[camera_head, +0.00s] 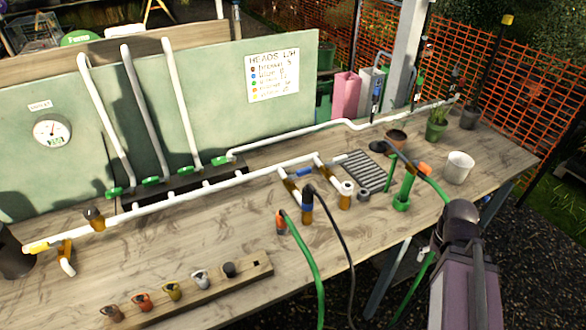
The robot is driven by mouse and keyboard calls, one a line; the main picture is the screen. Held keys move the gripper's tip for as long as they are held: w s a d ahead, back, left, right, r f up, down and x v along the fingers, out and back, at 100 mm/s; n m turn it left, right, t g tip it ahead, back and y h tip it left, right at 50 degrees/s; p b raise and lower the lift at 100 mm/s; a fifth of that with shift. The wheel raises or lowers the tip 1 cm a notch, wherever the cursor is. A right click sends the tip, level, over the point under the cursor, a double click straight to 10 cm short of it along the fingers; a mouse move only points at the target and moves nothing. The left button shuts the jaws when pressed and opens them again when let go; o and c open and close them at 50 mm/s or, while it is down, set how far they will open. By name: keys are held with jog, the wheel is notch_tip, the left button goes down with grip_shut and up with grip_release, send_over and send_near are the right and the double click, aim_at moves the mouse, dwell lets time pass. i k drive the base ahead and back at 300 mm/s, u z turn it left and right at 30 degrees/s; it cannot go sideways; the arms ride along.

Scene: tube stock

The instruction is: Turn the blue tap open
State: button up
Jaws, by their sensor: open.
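A small blue lever (304,172), which looks like the blue tap, sits by the white pipe (215,189) that runs along the middle of the bench. It lies roughly along the pipe, but it is too small to tell its exact angle. A brown fitting (307,213) with a blue band hangs below the pipe, with a black hose on it. My arm (465,285) rises at the lower right, well apart from the blue lever. I cannot make out my gripper in this view.
Several green taps (151,181) stand on a dark block at the back board. A wooden strip (190,300) with several coloured fittings lies in front. A green hose (308,250), a grey grate (364,172), a green upright fitting (404,190) and a white cup (459,167) stand around.

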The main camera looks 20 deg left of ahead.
aim_at(303, 171)
jog(key=u, duration=0.8)
jog(key=k, duration=0.55)
jog(key=u, duration=0.25)
jog(key=i, duration=0.5)
jog(key=z, duration=0.05)
